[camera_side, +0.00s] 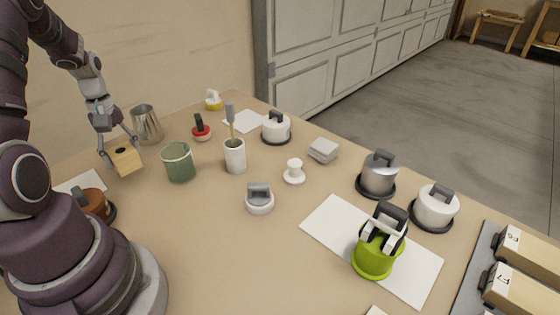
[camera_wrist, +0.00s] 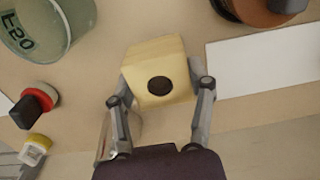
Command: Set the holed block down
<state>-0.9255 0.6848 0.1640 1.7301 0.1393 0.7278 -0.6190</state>
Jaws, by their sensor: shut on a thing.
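The holed block (camera_side: 126,160) is a pale wooden block with a round dark hole. In the wrist view the holed block (camera_wrist: 157,66) sits between the two fingers, its hole facing the camera. My gripper (camera_side: 120,153) is shut on it, one finger on each side; it also shows in the wrist view (camera_wrist: 160,88). In the side view the block is at the left part of the bench, slightly tilted. I cannot tell whether its underside touches the bench.
A green cup (camera_side: 178,162) and a metal cup (camera_side: 146,124) stand close to the block. A brown pot (camera_side: 96,205) and a white sheet (camera_wrist: 260,66) lie on its other side. Lidded pots, a white cup (camera_side: 235,156) and a lime pot (camera_side: 376,255) stand farther right.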

